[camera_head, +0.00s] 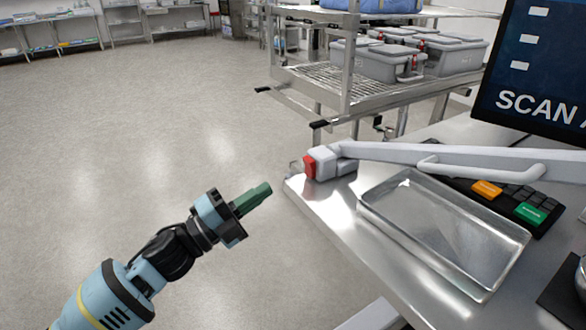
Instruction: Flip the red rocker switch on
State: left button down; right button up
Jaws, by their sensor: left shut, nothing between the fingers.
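A small red part (309,167) shows on the end of a grey block at the left corner of the steel table. I cannot tell whether it is the red rocker switch or which way it is set. No other clear rocker switch shows. My left gripper (256,197) has green fingers, shut and empty. In the picture it is to the left of and below the red part, over the floor and apart from the table. My right gripper is not in view.
A long pale bar (440,153) crosses above the table. A wire cart (320,85) with grey bins stands behind. The floor at left is clear.

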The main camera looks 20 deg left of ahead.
aim_at(306, 161)
pick_arm(q)
jog(key=x, duration=0.7)
jog(key=shift+w+d+r+p, duration=0.15)
jog(key=shift+w+p, duration=0.05)
jog(key=shift+p, duration=0.2)
jog(key=shift+w+d+r, duration=0.1)
jog(key=shift+w+d, duration=0.15)
jog(key=shift+r, duration=0.1)
jog(key=shift+w+d+r+p, duration=0.1)
jog(key=shift+w+r+p, duration=0.1)
jog(key=shift+p, duration=0.2)
jog(key=shift+f, duration=0.1)
jog(key=shift+s, duration=0.1)
